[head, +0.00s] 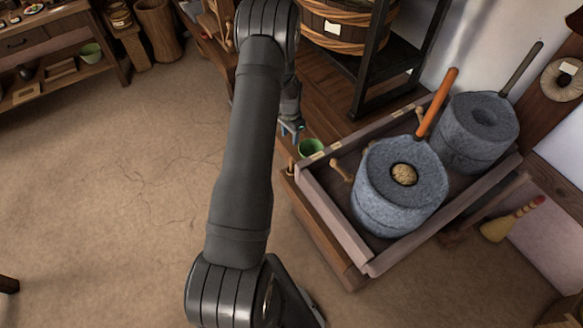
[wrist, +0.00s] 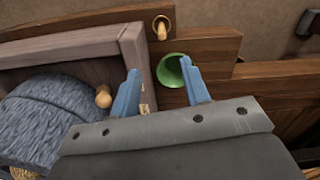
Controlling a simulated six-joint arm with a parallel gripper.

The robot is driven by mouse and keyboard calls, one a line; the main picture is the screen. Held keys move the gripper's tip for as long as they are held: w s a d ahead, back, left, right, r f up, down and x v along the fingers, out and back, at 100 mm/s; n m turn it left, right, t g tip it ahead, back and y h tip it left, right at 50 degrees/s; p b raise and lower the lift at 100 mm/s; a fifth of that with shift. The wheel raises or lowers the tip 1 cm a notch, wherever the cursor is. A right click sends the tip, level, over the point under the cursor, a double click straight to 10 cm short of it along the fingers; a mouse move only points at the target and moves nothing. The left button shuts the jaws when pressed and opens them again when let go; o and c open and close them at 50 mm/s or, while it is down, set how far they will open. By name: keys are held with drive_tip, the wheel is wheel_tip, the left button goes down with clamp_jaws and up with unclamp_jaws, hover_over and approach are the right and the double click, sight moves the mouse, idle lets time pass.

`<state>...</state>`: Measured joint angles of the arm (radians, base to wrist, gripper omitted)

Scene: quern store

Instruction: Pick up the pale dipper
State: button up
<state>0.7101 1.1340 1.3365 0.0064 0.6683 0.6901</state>
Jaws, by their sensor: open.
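My gripper (head: 291,131) is open, with nothing between its blue fingers; in the wrist view its fingertips (wrist: 160,68) point toward the tray's corner and a green bowl. No thing shows plainly as a dipper. A small pale wooden piece with a rounded end (head: 341,171) lies inside the tray by its left wall; a pale knob (wrist: 103,97) shows there in the wrist view. I cannot tell whether this is the pale dipper. The gripper is apart from it, up and to its left in the head view.
The green bowl (head: 311,149) stands on the wooden bench just outside the tray (head: 335,222). A grey stone quern (head: 385,205) with an orange handle (head: 437,103) fills much of the tray, with a second quern (head: 478,130) behind. A black rack (head: 372,75) stands behind. The floor at left is clear.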

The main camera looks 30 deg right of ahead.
hover_over(292, 159)
drive_tip(key=f, duration=0.7)
drive_tip(key=a+f, duration=0.1)
drive_tip(key=f, duration=0.3)
drive_tip(key=shift+s, duration=0.1)
drive_tip(key=shift+w+d+f, duration=0.1)
drive_tip(key=shift+d+f, duration=0.05)
drive_tip(key=shift+f, duration=0.9)
drive_tip(key=shift+w+d+f, duration=0.1)
drive_tip(key=shift+d+f, duration=0.05)
drive_tip(key=shift+f, duration=0.95)
drive_tip(key=shift+d+f, duration=0.15)
drive_tip(key=shift+f, duration=0.9)
drive_tip(key=shift+c, duration=0.3)
clamp_jaws()
